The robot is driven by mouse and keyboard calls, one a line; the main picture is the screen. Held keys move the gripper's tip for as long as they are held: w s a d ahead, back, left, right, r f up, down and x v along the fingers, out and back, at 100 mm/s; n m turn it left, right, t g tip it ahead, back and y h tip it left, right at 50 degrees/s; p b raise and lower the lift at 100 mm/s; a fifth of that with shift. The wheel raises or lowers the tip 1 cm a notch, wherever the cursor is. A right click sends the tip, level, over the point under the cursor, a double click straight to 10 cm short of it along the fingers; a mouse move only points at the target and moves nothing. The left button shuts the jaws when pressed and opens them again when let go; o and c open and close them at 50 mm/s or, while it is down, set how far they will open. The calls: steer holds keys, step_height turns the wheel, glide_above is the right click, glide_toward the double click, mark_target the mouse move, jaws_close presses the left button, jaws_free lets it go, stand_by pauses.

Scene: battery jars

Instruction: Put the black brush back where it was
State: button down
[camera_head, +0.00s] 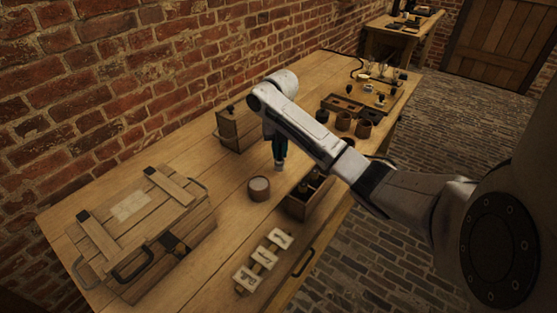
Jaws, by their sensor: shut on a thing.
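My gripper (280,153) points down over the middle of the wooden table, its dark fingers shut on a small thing. Only a pale lower end (279,167) of that thing shows below the fingers; I cannot tell clearly whether it is the black brush. It appears held above the table, behind and right of a round brown jar with a pale top (259,189). A small open wooden box (297,209) with dark items in it stands to the right of the jar, partly hidden by my arm.
A large wooden crate (130,209) fills the table's left end. A wooden case (238,130) stands by the brick wall. Pale numbered cards (262,262) lie near the front edge. Several brown jars (364,129) and a tray (343,105) stand farther back. Bare table lies left of the jar.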

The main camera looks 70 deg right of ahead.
mark_target(279, 158)
steer(key=shift+w+d+f, duration=0.1)
steer(key=shift+w+f, duration=0.1)
steer(key=shift+f, duration=0.05)
steer(key=shift+f+p, duration=0.35)
steer(key=shift+f, duration=1.25)
steer(key=shift+f, duration=0.2)
steer(key=c, duration=1.1)
jaws_free()
steer(key=shift+r, duration=0.1)
step_height(279, 158, up, 12)
steer(key=shift+r+p, duration=0.1)
steer(key=shift+p, duration=0.3)
